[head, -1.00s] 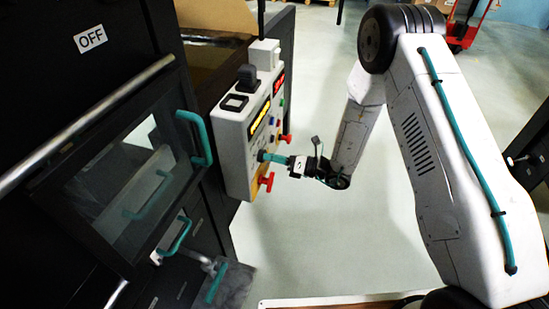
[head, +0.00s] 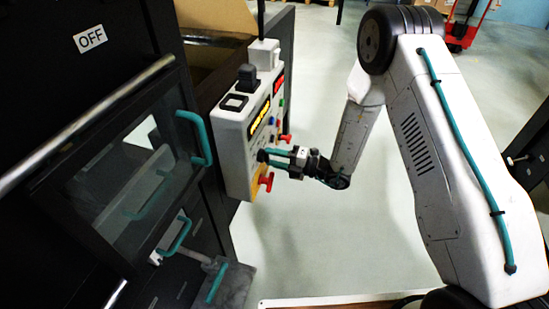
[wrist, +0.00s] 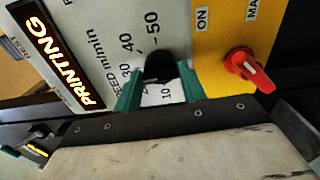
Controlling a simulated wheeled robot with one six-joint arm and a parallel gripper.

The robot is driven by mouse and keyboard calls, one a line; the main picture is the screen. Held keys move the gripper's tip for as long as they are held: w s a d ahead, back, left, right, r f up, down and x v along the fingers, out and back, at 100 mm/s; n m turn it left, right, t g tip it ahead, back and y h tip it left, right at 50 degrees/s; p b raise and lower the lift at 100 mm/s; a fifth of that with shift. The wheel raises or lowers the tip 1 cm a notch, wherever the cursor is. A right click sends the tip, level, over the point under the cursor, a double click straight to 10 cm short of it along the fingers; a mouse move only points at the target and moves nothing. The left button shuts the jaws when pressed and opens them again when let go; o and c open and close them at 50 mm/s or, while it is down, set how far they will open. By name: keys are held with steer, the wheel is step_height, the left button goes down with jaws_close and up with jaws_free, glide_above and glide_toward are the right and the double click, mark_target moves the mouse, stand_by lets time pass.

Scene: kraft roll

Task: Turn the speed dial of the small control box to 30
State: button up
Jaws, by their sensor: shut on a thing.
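The small control box (head: 235,150) is a pale panel on the side of the dark machine. Its black speed dial (wrist: 160,66) shows in the wrist view beside a printed scale (wrist: 128,58) labelled "SPEED m/min", where 10, 30, 40 and 50 can be read. My gripper (wrist: 160,88) is shut on the dial, one teal finger on each side of it. The dial's pointer mark cannot be made out.
A red switch (wrist: 248,70) on a yellow plate (wrist: 225,30) sits close to the right of the dial. A lit display (wrist: 62,60) reads PRINTING. Several coloured buttons lie above my gripper in the head view. A teal door handle (head: 196,138) is left of the box.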

steer(key=shift+w+m, duration=0.1)
steer(key=shift+m, duration=0.2)
steer(key=o, duration=1)
steer(key=v, duration=0.8)
